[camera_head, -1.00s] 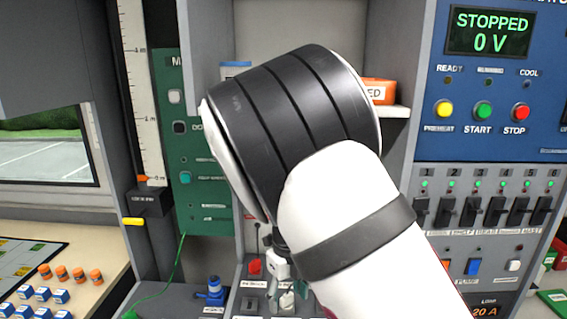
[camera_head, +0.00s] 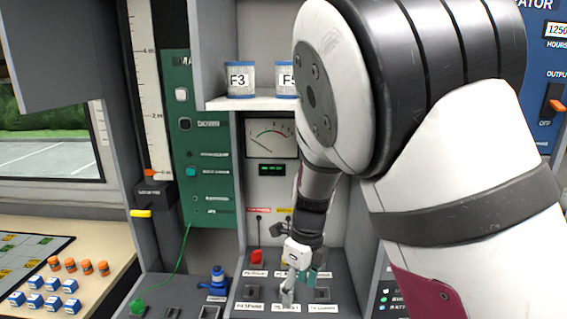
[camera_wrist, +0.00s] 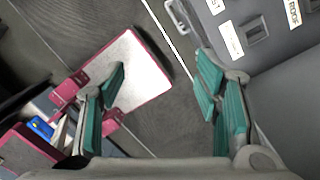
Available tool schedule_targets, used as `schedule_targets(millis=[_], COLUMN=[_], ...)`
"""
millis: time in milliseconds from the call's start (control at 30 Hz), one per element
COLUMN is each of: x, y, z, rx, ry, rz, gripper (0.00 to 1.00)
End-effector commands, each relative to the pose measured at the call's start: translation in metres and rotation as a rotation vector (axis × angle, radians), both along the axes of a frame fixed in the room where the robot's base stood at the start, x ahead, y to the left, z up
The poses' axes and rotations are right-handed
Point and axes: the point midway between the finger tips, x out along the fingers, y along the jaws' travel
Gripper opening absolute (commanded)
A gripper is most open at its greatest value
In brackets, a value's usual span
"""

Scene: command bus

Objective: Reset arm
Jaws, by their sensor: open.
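My white and black arm fills the right half of the head view. My gripper (camera_head: 298,285) hangs low over the grey sloped console (camera_head: 265,290), near its switches and white labels. Whether the fingertips touch the console cannot be told from the head view.
A red button (camera_head: 257,257) is left of my gripper. A blue-topped lever (camera_head: 217,282) stands further left. Cans, one marked F3 (camera_head: 240,80), sit on a shelf above a dial gauge (camera_head: 271,138). A green wire (camera_head: 180,255) hangs from the green panel (camera_head: 208,150).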

Motion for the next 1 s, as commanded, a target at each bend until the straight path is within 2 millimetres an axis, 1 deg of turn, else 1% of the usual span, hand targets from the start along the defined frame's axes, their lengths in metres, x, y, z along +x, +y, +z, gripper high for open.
schedule_targets(millis=[33,167,267,400,567,700,800,900,1000], x=[-0.002,-0.011,-0.023,-0.046,-0.077,-0.108,-0.13,-0.153,-0.174], y=[-0.005,-0.017,-0.031,-0.053,-0.078,-0.099,-0.113,-0.127,-0.138], z=[0.009,0.033,0.058,0.094,0.13,0.154,0.166,0.176,0.18], rx=[0.015,0.052,0.08,0.094,0.055,-0.032,-0.125,-0.239,-0.359], ry=[-0.01,-0.044,-0.091,-0.188,-0.307,-0.4,-0.449,-0.475,-0.469], rz=[0.037,0.188,0.348,0.623,0.945,1.226,1.426,1.623,1.805], gripper=[0.58,0.58,0.58,0.58,0.58,0.58,0.58,0.58,0.58])
